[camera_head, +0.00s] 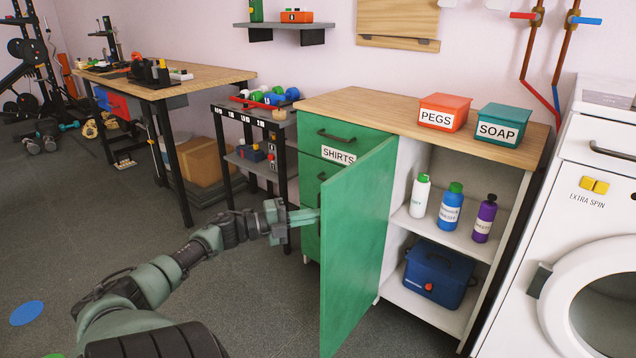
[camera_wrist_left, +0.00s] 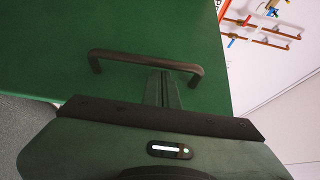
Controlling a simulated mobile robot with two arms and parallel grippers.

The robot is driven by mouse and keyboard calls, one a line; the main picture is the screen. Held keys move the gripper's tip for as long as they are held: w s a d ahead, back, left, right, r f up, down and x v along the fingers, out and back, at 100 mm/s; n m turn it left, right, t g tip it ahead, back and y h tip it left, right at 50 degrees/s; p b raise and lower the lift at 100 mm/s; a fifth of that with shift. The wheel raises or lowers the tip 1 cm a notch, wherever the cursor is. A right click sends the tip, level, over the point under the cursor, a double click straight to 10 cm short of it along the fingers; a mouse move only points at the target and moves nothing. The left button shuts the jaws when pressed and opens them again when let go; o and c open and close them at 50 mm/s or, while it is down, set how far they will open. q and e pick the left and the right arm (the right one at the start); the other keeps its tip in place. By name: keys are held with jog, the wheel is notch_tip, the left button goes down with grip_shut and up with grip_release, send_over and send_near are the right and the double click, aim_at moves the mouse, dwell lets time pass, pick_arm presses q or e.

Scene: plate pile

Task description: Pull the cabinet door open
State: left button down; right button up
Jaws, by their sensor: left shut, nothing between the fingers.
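The green cabinet door (camera_head: 358,245) stands swung wide open, showing its inner face in the head view. Its outer face (camera_wrist_left: 60,45) fills much of the left wrist view, with a dark bar handle (camera_wrist_left: 125,57) on it. My left gripper (camera_head: 312,215) is at the outer side of the door, its tips partly hidden behind the door's edge. In the left wrist view its fingers (camera_wrist_left: 162,86) are shut and empty, close beside the handle bar. I cannot tell whether they touch it. My right gripper is not in view.
The open cabinet holds several bottles (camera_head: 450,207) on a shelf and a blue box (camera_head: 438,273) below. Red (camera_head: 444,112) and teal (camera_head: 503,125) bins stand on top. A white washer (camera_head: 590,210) is at right, a black cart (camera_head: 243,150) at left. The floor at front left is mostly clear.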

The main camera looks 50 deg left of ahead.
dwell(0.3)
